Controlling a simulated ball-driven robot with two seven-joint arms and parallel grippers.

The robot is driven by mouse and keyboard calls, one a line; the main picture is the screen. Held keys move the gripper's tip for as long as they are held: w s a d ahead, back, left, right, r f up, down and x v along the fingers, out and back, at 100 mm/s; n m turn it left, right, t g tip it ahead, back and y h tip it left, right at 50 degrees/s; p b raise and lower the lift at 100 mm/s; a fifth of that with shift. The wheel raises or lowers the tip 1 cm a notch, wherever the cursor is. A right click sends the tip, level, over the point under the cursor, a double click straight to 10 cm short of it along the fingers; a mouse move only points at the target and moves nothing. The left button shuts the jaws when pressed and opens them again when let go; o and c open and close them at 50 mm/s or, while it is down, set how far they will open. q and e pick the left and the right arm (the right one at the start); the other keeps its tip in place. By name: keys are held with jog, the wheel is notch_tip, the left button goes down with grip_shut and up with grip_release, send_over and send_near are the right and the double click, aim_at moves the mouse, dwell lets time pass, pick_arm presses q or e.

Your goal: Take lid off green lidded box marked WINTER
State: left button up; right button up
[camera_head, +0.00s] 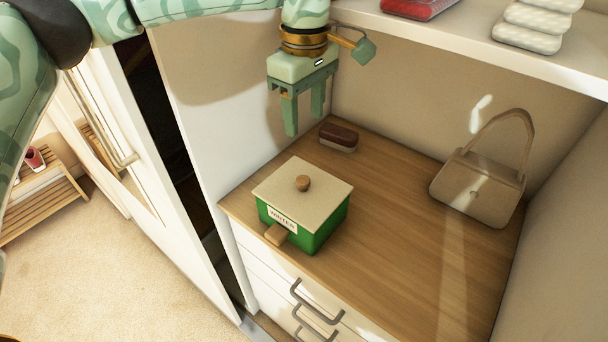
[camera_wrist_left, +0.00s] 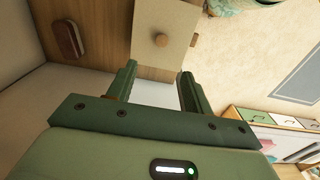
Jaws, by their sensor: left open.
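The green box (camera_head: 318,238) marked WINTER stands on the wooden top of a drawer unit in the head view. Its flat cream lid (camera_head: 280,190) is on it, with a round wooden knob (camera_head: 303,183) in the middle. A wooden handle (camera_head: 277,235) sticks out at the front below the label. My left gripper (camera_head: 304,122) is open and empty, raised behind the box with its fingers pointing down. In the left wrist view the lid (camera_wrist_left: 178,28) and its knob (camera_wrist_left: 160,40) show beyond the fingertips (camera_wrist_left: 157,78). My right gripper is not in view.
A dark brown brush (camera_head: 339,134) lies behind the box. A beige handbag (camera_head: 478,187) stands at the right. A shelf (camera_head: 470,47) with a red item and white rolls hangs above. White walls enclose the sides. Bare wood (camera_head: 400,250) lies right of the box.

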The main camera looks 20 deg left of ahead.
pick_arm(q)
jog(key=b, duration=0.3)
send_over(303, 179)
notch_tip(303, 179, down, 10)
jog(key=shift+w+f, duration=0.15)
notch_tip(303, 179, down, 5)
jog(key=shift+f+b, duration=0.2)
jog(key=shift+b, duration=0.85)
jog(key=shift+s+r, duration=0.15)
jog(key=shift+s, duration=0.1)
jog(key=shift+c, duration=0.5)
jog(key=c, duration=1)
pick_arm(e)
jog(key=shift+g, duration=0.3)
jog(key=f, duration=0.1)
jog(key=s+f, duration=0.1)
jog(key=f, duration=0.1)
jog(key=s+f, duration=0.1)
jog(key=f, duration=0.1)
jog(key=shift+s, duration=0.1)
